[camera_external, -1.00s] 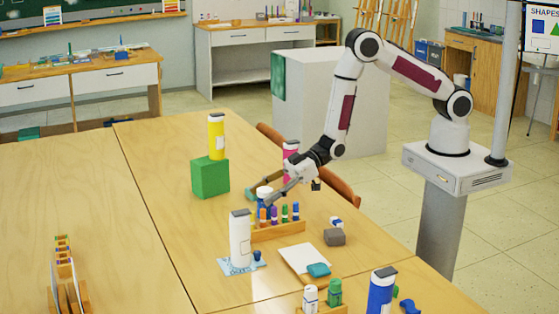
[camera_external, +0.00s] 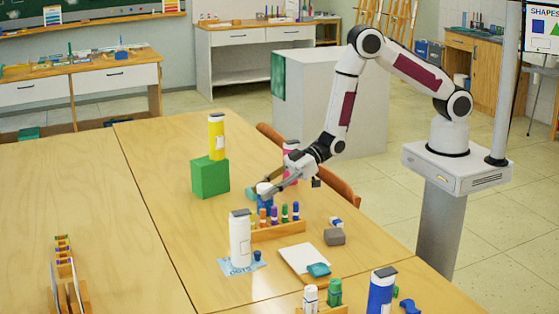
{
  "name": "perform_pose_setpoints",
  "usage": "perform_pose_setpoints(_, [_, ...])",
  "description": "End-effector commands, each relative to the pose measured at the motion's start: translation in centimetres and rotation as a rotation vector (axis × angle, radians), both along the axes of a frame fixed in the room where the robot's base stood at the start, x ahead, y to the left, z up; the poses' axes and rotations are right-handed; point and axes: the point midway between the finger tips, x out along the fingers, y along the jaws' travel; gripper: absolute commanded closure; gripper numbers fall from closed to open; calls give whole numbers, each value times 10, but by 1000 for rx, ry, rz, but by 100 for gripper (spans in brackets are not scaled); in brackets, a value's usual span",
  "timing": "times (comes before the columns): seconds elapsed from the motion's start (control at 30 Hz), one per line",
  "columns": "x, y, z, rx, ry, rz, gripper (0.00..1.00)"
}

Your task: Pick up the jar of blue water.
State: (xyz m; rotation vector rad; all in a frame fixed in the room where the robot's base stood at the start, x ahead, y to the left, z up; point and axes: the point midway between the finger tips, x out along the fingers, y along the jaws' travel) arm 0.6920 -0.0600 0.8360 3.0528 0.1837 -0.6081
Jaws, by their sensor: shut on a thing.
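The jar of blue water (camera_external: 264,203) stands behind the left end of a wooden rack of markers, its lower part partly hidden by the markers. Its pale top and blue body show between my fingers. My gripper (camera_external: 266,189) reaches down to it from the right and is shut on the jar near its top. Whether the jar touches the table is hidden.
The wooden marker rack (camera_external: 278,231) is close in front of the jar. A white bottle (camera_external: 240,240) stands at front left, a yellow bottle (camera_external: 216,137) on a green block (camera_external: 210,177) at back left. A pink bottle (camera_external: 290,149) is behind my gripper. The left table is mostly clear.

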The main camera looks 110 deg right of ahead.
Motion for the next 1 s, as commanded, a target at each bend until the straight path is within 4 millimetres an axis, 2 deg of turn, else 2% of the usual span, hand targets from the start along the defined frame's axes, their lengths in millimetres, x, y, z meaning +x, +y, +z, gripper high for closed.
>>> perform_pose_setpoints(0.6, [1,0,70,0,-5,0,98])
perform_pose_setpoints(0.8, [1,0,84,0,-3,1,98])
perform_pose_setpoints(1.0, [1,0,89,0,-3,1,98])
